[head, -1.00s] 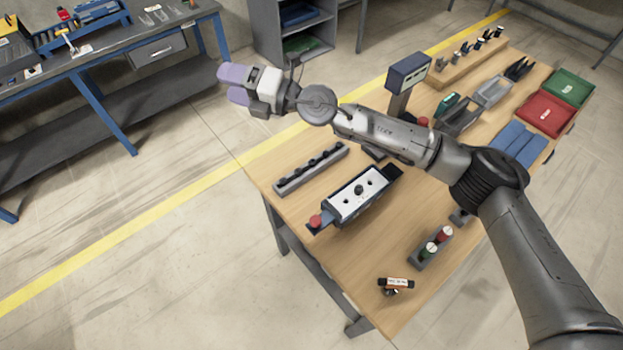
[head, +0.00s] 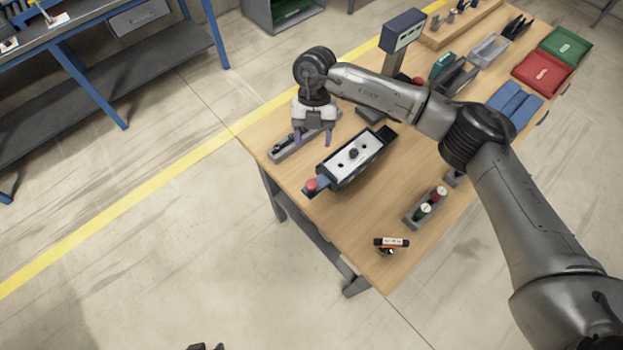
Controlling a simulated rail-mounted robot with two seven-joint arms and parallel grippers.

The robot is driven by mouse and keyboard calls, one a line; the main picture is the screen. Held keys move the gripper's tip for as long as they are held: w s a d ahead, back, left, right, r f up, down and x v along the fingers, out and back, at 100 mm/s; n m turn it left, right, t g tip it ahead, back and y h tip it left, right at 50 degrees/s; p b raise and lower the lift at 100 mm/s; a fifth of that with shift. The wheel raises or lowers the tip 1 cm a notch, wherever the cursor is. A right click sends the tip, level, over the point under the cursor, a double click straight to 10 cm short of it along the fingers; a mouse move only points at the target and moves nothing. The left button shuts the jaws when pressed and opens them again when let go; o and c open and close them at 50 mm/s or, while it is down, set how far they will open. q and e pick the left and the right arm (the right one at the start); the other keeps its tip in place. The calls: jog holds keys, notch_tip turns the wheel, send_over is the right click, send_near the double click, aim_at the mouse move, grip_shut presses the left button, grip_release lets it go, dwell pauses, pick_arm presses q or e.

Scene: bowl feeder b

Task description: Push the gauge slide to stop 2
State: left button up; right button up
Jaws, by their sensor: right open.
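The gauge (head: 355,157) is a dark block with a white top plate and several black dots or knobs, lying at an angle on the wooden table. Its slide (head: 322,182) shows as a blue-grey bar at the near left end, with a red knob (head: 311,186) on it. I cannot read any stop marks. My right gripper (head: 313,140) points down with its two purplish fingers apart and empty. In the picture it is above and left of the gauge, in front of a grey rail. A small dark piece at the bottom edge may be my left gripper (head: 206,346).
The grey rail (head: 283,152) with dark knobs lies left of the gauge. A display on a post (head: 402,32) stands behind. The table's front left is clear.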

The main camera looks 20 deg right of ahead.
aim_at(312, 184)
jog(key=p+x, duration=0.1)
jog(key=x, duration=1.2)
jog(key=shift+s+a+f, duration=0.15)
jog(key=shift+f, duration=0.15)
jog(key=shift+c, duration=0.2)
grip_shut()
